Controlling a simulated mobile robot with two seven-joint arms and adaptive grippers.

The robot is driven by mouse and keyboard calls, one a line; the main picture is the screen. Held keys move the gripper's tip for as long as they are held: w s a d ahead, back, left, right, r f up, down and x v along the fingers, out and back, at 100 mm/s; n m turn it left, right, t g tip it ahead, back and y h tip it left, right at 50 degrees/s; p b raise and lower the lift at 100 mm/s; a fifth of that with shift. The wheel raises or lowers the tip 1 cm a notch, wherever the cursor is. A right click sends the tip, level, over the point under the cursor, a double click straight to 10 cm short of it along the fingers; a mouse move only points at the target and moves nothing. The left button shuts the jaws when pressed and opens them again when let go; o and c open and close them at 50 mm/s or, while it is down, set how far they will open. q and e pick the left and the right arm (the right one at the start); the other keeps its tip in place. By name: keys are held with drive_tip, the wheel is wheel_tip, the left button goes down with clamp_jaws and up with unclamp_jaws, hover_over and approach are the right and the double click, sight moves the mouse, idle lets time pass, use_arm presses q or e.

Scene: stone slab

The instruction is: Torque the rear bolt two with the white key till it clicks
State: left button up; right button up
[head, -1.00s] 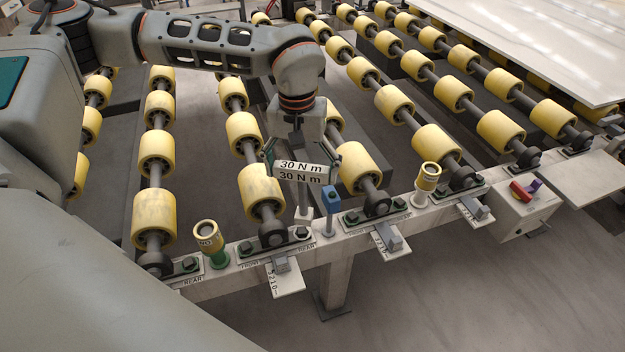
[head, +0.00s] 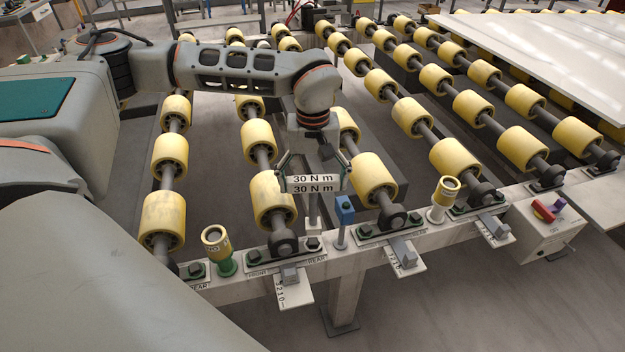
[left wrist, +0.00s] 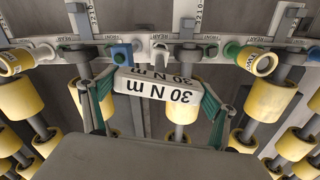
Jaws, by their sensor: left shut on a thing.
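My left gripper (head: 313,180) is shut on the white key (head: 314,185), whose block head reads "30 N m". In the left wrist view the key's head (left wrist: 158,88) lies between the two fingers. Its pale shaft points down to the rear bolt (head: 313,243) of the middle bearing (head: 284,243), beside the "REAR" label. The shaft's lower end is at or just above that bolt; I cannot tell whether it is seated. The same bearing's front bolt (head: 255,256) is bare. My right gripper is not in view.
A blue-topped key (head: 344,212) stands close to the right of the held key. A yellow-headed key with a green base (head: 217,246) stands left, and a yellow-headed white one (head: 443,195) right. Yellow rollers (head: 270,200) lie behind. A switch box (head: 545,227) hangs at right.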

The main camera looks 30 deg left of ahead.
sight(314, 196)
use_arm(q)
drive_tip(key=shift+f+b, duration=0.35)
drive_tip(key=shift+f, duration=2.15)
drive_tip(key=n+p, duration=0.2)
drive_tip(key=n, duration=0.9)
drive_tip(key=shift+w+n, duration=0.1)
drive_tip(key=shift+n, duration=0.3)
drive_tip(key=n, duration=0.6)
drive_tip(key=shift+w, duration=0.1)
drive_tip(key=shift+p, duration=0.75)
